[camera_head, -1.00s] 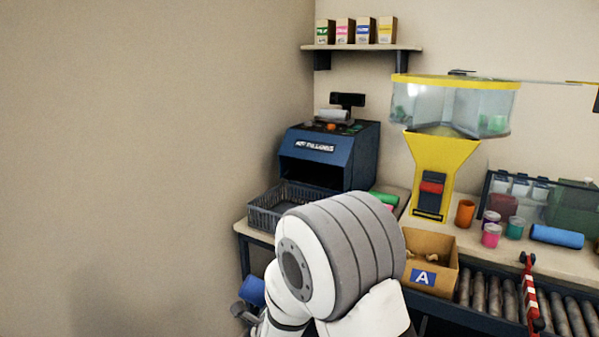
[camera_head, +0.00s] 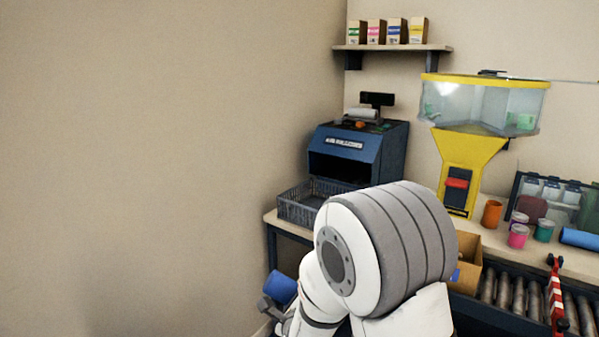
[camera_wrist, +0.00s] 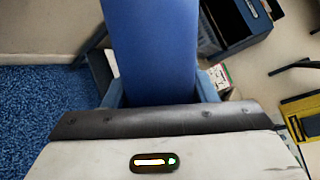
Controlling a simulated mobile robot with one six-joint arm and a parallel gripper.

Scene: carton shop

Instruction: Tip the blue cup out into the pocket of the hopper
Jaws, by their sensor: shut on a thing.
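My gripper (camera_head: 268,306) is low at the left of the bench, partly hidden by my own arm. It is shut on the blue cup (camera_head: 284,288), which shows as a small blue cylinder beside the bench. In the wrist view the cup (camera_wrist: 150,50) fills the top middle, between the jaws (camera_wrist: 155,95). Its mouth and contents are not visible. The hopper (camera_head: 470,150) stands far to the right at the back, a yellow funnel under a clear bin (camera_head: 460,103) with dividing walls. Some green pieces show in the bin. The cup is well away from it.
A blue machine (camera_head: 358,155) with a grey basket (camera_head: 305,203) stands at the bench's left end. A cardboard box (camera_head: 468,265) is partly behind my arm. An orange cup (camera_head: 492,213), small jars (camera_head: 518,236), another blue cylinder (camera_head: 580,238) and a roller conveyor (camera_head: 510,292) are right.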

